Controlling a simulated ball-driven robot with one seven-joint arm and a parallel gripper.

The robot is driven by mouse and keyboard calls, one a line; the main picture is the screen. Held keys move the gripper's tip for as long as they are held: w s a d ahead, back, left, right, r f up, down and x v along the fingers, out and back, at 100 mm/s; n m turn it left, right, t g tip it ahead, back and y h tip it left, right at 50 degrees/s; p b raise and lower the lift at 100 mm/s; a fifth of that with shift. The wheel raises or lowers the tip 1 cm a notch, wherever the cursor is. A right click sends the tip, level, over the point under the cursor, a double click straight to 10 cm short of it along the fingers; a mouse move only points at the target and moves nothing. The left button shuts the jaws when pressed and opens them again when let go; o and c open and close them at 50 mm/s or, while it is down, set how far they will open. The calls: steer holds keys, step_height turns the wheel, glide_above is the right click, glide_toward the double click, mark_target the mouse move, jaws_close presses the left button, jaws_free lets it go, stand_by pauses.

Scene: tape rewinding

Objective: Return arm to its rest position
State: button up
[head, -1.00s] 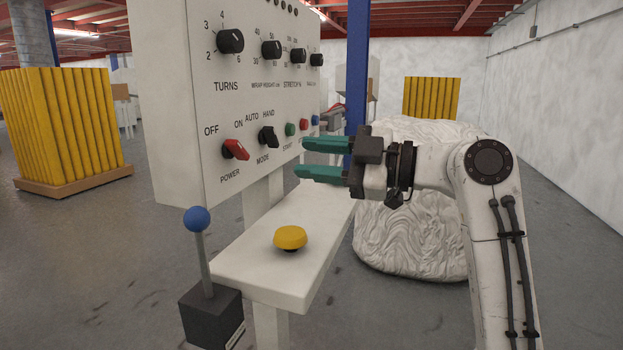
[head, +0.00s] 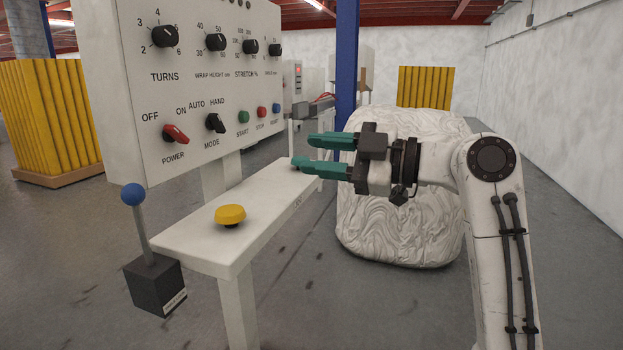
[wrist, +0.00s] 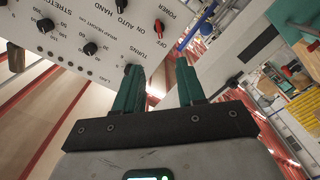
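My gripper (head: 312,152) has two green fingers spread apart with nothing between them. In the head view it points left, to the right of the control panel and above the far end of the white shelf. My white arm bends at the right of the picture. The wrist view also shows the open fingers (wrist: 159,88), with the panel beyond them at a slant. The white control panel (head: 150,100) carries several black knobs, a red power switch (head: 176,134), a black mode switch (head: 214,123) and small green, red and blue buttons.
The white shelf (head: 190,238) bears a yellow push button (head: 230,214). A blue-knobbed lever (head: 133,194) stands on a dark box at its left. A large white wrapped bundle (head: 400,225) is behind my gripper, near a blue post (head: 346,60). Floor at lower right is open.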

steer(key=s+d+f+m+h, duration=0.1)
steer(key=d+f+m+h, duration=0.15)
steer(key=f, duration=0.55)
steer(key=s+d+f+m+t+h, duration=0.1)
steer(key=f+m, duration=0.2)
steer(key=f, duration=0.6)
steer(key=s+d+f+m+h, duration=0.1)
steer(key=d+f+m+h, duration=0.15)
steer(key=f, duration=0.55)
steer(key=s+d+f+m+g+h, duration=0.1)
steer(key=s+d+f+m+h, duration=0.3)
steer(key=s+f, duration=0.5)
steer(key=s+d+f+m+g+h, duration=0.15)
steer(key=s+d+f+m, duration=0.45)
steer(key=f, duration=0.6)
steer(key=s+d+f+m+g+h, duration=0.1)
steer(key=s+d+f+m+h, duration=0.15)
steer(key=s, duration=0.55)
steer(key=s+d+f+m+g+h, duration=0.15)
steer(key=s+d, duration=0.25)
steer(key=s, duration=0.4)
steer(key=s+d+f+m+g+h, duration=0.1)
steer(key=s+d+f+h, duration=0.15)
steer(key=s, duration=0.65)
step_height(320, 180, up, 22)
steer(key=w+y+p, duration=0.1)
steer(key=p, duration=2.2)
steer(key=shift+d, duration=0.2)
